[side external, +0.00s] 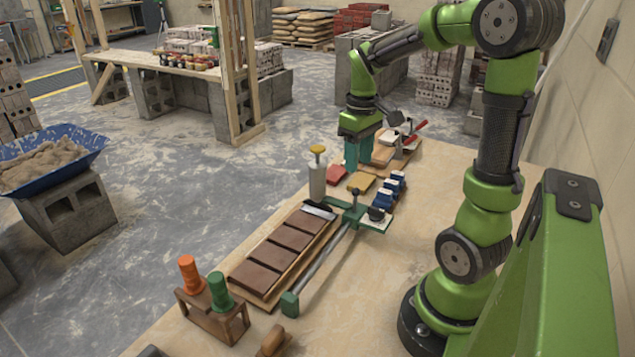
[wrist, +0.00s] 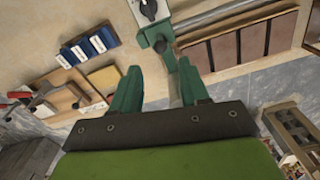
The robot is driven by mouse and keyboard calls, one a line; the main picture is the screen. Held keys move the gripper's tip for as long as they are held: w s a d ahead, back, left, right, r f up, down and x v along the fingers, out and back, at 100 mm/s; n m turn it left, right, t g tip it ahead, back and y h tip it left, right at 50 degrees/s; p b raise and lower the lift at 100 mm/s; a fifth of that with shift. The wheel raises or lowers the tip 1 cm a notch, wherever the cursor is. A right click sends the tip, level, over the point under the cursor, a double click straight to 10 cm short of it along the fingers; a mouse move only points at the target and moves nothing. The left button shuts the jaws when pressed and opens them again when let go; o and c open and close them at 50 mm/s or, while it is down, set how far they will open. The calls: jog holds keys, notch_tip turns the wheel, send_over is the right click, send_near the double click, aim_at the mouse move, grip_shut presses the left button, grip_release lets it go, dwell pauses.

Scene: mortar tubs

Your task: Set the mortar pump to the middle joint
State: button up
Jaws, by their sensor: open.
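The device I take for the mortar pump, a pale upright cylinder (side external: 317,180) with a yellow cap, stands at the far end of a board (side external: 262,297) of brown bricks with joints between them. Beside it is a green bracket (side external: 352,214) on a grey rail (side external: 322,258). A black knob (side external: 377,214) sits on a white plate by the bracket; the knob (wrist: 149,9) also shows at the top of the wrist view.
Blue blocks (side external: 389,190), a yellow pad (side external: 361,182) and a red pad (side external: 337,175) lie near my gripper. Red-handled tools (side external: 413,133) lie behind it. A wooden stand (side external: 212,318) holds orange and green handles at the front. The bench's right middle is clear.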

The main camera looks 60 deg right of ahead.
aim_at(357, 190)
notch_tip(357, 190, down, 12)
jog(key=shift+f, duration=0.1)
dwell(0.4)
grip_shut()
